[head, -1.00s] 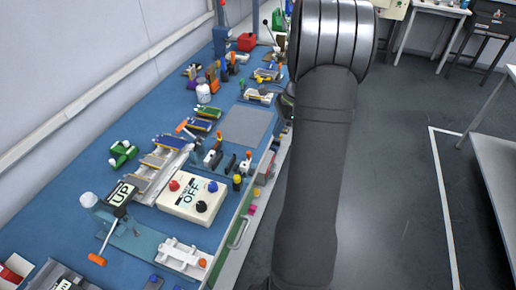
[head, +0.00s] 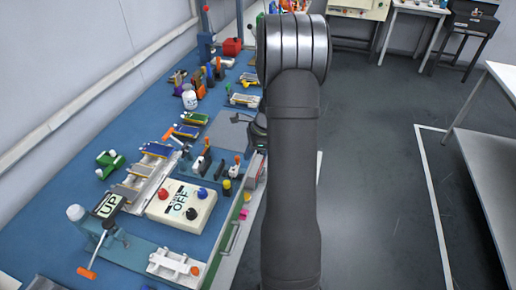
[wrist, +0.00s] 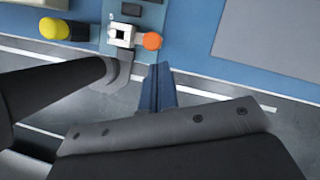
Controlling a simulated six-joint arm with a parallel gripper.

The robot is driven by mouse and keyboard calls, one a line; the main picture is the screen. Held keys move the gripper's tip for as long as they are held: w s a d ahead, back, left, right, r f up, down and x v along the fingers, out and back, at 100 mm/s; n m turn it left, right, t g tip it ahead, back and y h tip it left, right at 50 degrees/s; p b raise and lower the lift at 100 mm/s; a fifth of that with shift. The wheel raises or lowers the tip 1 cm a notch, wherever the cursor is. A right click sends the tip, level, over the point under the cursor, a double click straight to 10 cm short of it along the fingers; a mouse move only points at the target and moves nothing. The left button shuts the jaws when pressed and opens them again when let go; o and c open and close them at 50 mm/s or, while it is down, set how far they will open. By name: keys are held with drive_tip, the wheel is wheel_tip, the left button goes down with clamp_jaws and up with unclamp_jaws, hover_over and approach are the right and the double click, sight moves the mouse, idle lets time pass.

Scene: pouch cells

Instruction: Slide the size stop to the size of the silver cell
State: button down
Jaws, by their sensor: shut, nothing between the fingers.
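A small white slider with an orange knob (wrist: 152,41) sits on a blue-grey rail at the top of the wrist view; it looks like the size stop. In the head view an orange-knobbed piece (head: 237,160) stands near the bench's front edge. My gripper (wrist: 158,75) is shut and empty, its blue-grey fingers just below the slider in the picture and apart from it. In the head view my gripper (head: 240,117) hangs by the bench edge, partly hidden by my arm. A greyish cell (head: 124,192) lies in a sloped rack; I cannot tell whether it is the silver cell.
A yellow knob (wrist: 53,28) is left of the slider. A grey mat (head: 218,130) lies flat beyond it. A cream box marked OFF (head: 181,205) and an UP sign (head: 108,205) stand nearer.

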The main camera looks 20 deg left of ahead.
drive_tip(key=shift+s+a, duration=0.15)
drive_tip(key=shift+a, duration=0.2)
